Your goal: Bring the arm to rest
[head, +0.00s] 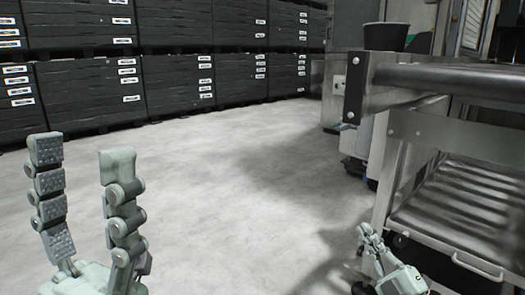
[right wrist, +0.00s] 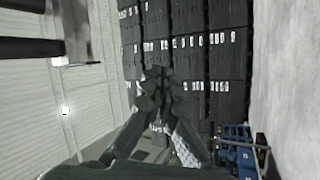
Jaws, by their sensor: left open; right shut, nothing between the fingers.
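My left gripper (head: 85,158) stands at the lower left of the head view with its two fingers upright and well apart. It is open and nothing is between the fingers. My right gripper (head: 364,232) shows at the lower right of the head view, low beside the metal frame. In the right wrist view its fingers (right wrist: 156,78) come together at the tips, shut with nothing held. Most of both arms is out of view.
A metal rack (head: 440,130) with a slatted shelf stands close on the right, near my right gripper. A black bucket (head: 386,37) sits behind it. Stacked black crates (head: 90,95) line the back. Grey floor (head: 230,190) is clear between. The right wrist view shows blue equipment (right wrist: 238,150).

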